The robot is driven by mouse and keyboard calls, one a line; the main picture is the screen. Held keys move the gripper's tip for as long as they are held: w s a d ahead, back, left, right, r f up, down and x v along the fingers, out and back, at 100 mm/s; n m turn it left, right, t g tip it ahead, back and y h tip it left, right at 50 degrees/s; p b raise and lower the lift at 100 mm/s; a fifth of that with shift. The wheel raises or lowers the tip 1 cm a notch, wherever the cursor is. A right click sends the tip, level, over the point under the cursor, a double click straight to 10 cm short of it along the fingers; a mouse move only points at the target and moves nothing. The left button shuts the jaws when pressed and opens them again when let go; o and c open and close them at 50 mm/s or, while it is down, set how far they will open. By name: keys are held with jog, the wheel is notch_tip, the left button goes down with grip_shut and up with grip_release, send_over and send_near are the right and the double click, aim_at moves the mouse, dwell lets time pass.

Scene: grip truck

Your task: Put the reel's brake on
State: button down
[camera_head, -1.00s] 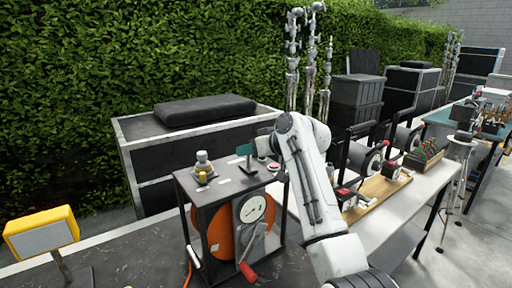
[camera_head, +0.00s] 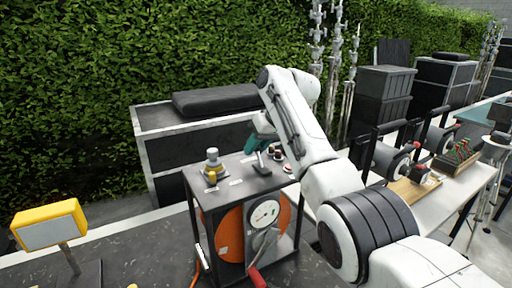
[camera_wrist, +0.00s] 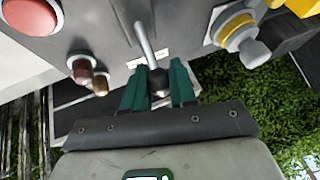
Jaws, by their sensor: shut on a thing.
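The reel (camera_head: 229,236) is an orange drum inside a dark box frame, with a white dial and a red-handled crank on its front. On the box's top plate stands a short metal lever (camera_head: 260,163); its shaft also shows in the wrist view (camera_wrist: 144,40). My gripper (camera_head: 257,145) is at the lever's upper end, partly hidden behind my arm. In the wrist view, its green fingers (camera_wrist: 158,84) are shut on the lever's dark round knob. The label at the lever's foot is too small to read.
A hedge and dark cases stand behind.

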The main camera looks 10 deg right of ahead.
dwell(0.4)
jog(key=c, duration=0.9)
grip_release()
jog(key=shift+c, duration=0.2)
jog(key=b+v, duration=0.2)
jog(key=v, duration=0.8)
jog(key=shift+r+b, duration=0.3)
jog(key=shift+b, duration=0.05)
jog(key=shift+d, duration=0.1)
